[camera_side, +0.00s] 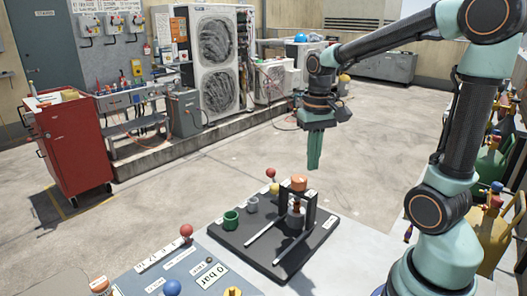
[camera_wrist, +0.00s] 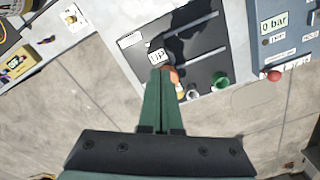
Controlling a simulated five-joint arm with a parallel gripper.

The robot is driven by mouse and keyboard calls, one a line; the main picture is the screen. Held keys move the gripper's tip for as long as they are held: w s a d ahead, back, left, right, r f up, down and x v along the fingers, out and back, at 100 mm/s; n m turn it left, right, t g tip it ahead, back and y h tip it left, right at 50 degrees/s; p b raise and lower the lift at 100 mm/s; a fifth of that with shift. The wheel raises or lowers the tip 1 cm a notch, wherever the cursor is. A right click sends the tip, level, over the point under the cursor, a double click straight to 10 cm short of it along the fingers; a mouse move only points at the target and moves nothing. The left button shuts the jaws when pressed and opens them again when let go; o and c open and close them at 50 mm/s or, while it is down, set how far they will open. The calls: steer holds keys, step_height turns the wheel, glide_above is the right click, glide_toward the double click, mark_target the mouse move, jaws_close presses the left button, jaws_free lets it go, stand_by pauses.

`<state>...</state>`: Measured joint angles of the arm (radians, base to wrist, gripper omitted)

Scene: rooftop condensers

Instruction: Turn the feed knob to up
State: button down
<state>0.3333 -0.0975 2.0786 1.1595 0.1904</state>
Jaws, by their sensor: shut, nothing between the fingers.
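My gripper (camera_side: 314,166) is shut and empty, pointing down above the black board (camera_side: 222,240). In the wrist view its green fingers (camera_wrist: 161,72) are together, with their tips beside a white UP label (camera_wrist: 157,57). An orange-topped part (camera_side: 299,183) stands on a black frame on the board; I cannot tell for sure whether it is the feed knob. In the wrist view an orange part (camera_wrist: 173,75) is partly hidden behind the fingertips. In the side view the fingers appear above it and apart from it.
The board also carries a green ring-shaped cup (camera_side: 231,220), a grey cup (camera_side: 252,204) and two pale rails (camera_side: 264,230). A blue-grey panel (camera_side: 215,258) with a red ball (camera_side: 186,231) and a 0 bar label (camera_side: 208,279) lies beside it. A red cart (camera_side: 70,145) stands far left.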

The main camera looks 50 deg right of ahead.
mark_target(299, 182)
steer(key=shift+r, duration=0.5)
step_height(299, 182, down, 6)
steer(key=w+a, duration=0.1)
steer(key=a, duration=0.1)
stand_by(0.7)
steer(key=shift+w+d, duration=0.2)
steer(key=shift+w, duration=0.15)
stand_by(0.7)
